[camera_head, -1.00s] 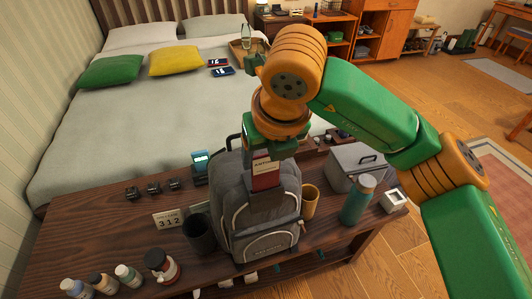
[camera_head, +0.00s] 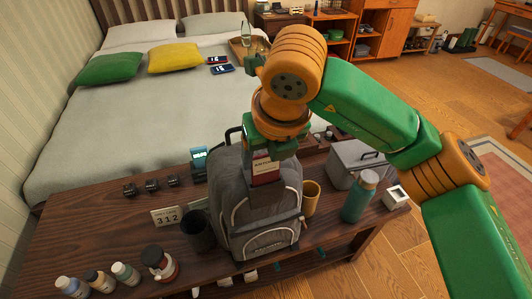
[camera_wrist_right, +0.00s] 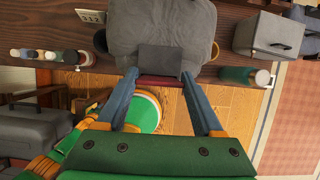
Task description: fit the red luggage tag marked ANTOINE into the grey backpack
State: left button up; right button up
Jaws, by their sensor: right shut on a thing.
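The grey backpack (camera_head: 256,220) stands upright on the dark wooden bench, and its top fills the upper middle of the right wrist view (camera_wrist_right: 160,25). The red tag (camera_head: 265,172), with dark lettering on a pale band, is upright at the top front of the backpack. My right gripper (camera_head: 266,152) is shut on the tag from above. In the right wrist view only a thin red edge of the tag (camera_wrist_right: 161,80) shows between the fingers, next to a dark grey flap. I cannot tell how far the tag is inside the backpack. My left gripper is not in view.
On the bench (camera_head: 100,240), a dark cup (camera_head: 197,232) and a yellow mug (camera_head: 311,198) flank the backpack. A teal bottle (camera_head: 359,198), a grey box (camera_head: 350,165), a 312 sign (camera_head: 166,216) and several small bottles stand further out. The bed is behind.

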aim_at(266, 168)
jog(key=shift+f+b, duration=1.7)
jog(key=shift+f, duration=0.1)
jog(key=o, duration=1.3)
jog(key=shift+o, duration=0.2)
notch_tip(266, 168, up, 8)
jog(key=p, duration=0.6)
jog(key=shift+r, duration=0.15)
jog(key=shift+f, duration=0.2)
